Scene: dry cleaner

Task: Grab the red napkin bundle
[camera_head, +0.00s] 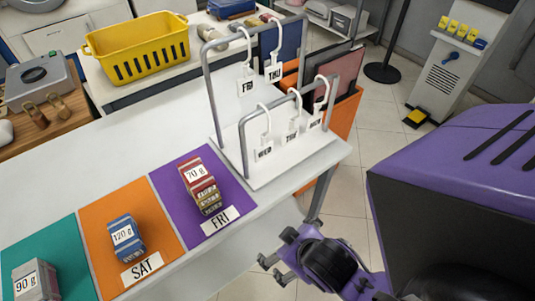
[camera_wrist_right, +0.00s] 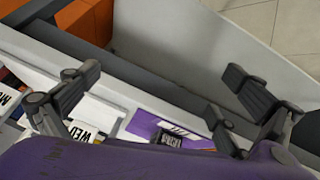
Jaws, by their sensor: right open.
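The red napkin bundle (camera_head: 198,175) carries a white "70 g" label and lies on the purple FRI mat (camera_head: 168,195) on the white table. An olive-and-red striped part shows at its near end; I cannot tell whether this is a separate bundle. My right gripper (camera_head: 277,260) is open and empty, beyond the table's front edge, to the right of and nearer than the bundle. In the right wrist view its spread fingers (camera_wrist_right: 163,88) frame the table edge, with a purple mat partly visible below. My left gripper is not in view.
A blue "120 g" bundle (camera_head: 126,238) lies on the orange SAT mat (camera_head: 95,215), and a grey "90 g" bundle (camera_head: 35,280) on the green mat (camera_head: 50,250). A metal rack (camera_head: 243,150) with tagged hangers stands behind and right of the red bundle. A yellow basket (camera_head: 138,45) stands farther back.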

